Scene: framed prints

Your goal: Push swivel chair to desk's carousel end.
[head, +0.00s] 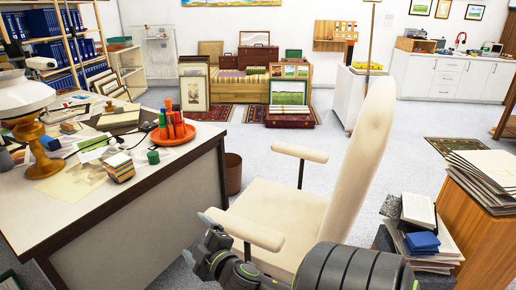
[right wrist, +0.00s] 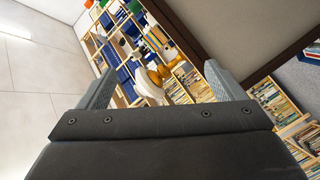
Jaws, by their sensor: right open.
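The cream swivel chair (head: 361,150) stands right of the desk (head: 150,215) in the head view. Its seat (head: 275,205) faces left toward the desk, and its tall backrest is on the right. A gap of floor shows between seat and desk edge. The orange carousel (head: 173,138) with upright markers sits near the desk's far right corner. My right gripper (head: 202,241) is open and empty at the chair's near armrest (head: 243,231); I cannot tell whether they touch. My right arm hides the chair's lower near side. Its open fingers also show in the right wrist view (right wrist: 160,85).
A brown waste bin (head: 233,174) stands between desk and chair. Stacked books (head: 422,240) and a wooden cabinet (head: 480,225) topped with prints are close on the right. A lamp (head: 28,110) stands on the desk. The floor behind the chair is mostly clear.

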